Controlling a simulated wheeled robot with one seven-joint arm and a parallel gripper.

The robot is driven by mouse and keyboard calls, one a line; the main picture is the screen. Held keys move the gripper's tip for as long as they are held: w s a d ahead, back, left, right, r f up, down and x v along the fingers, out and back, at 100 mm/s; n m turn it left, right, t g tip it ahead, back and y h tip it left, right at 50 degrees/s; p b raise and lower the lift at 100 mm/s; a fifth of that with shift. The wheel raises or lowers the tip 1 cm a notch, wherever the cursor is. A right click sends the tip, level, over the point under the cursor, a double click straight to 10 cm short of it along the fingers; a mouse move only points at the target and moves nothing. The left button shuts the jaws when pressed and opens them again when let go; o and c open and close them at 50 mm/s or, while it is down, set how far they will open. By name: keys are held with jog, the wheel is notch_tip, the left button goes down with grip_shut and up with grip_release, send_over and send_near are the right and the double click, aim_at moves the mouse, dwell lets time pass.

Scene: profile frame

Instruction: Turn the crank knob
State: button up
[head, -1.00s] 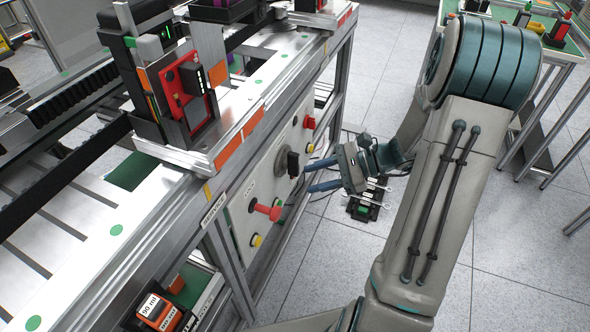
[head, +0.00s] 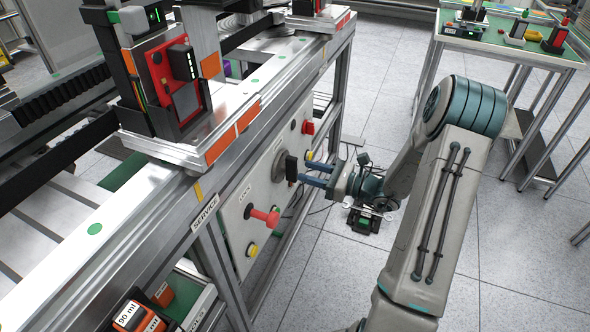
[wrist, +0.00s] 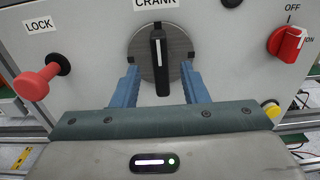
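The crank knob is a black handle (wrist: 158,62) on a round grey disc (wrist: 176,46), under a "CRANK" label in the wrist view. The handle stands upright with a white line on it. In the head view the black handle (head: 291,168) sticks out of the panel. My gripper (wrist: 161,78) is open, with one blue finger on each side of the handle and a visible gap to it on both sides. In the head view my gripper (head: 312,175) points at the panel from the right. I cannot tell how deep the fingertips reach.
A red lock plunger (wrist: 40,90) sticks out left of the crank. A red OFF/ON switch (wrist: 287,42) is at the right, with a yellow button (wrist: 271,109) below it. A table (head: 520,45) stands at the far right.

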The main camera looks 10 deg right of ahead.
aim_at(297, 168)
jog(key=x, duration=0.5)
grip_shut()
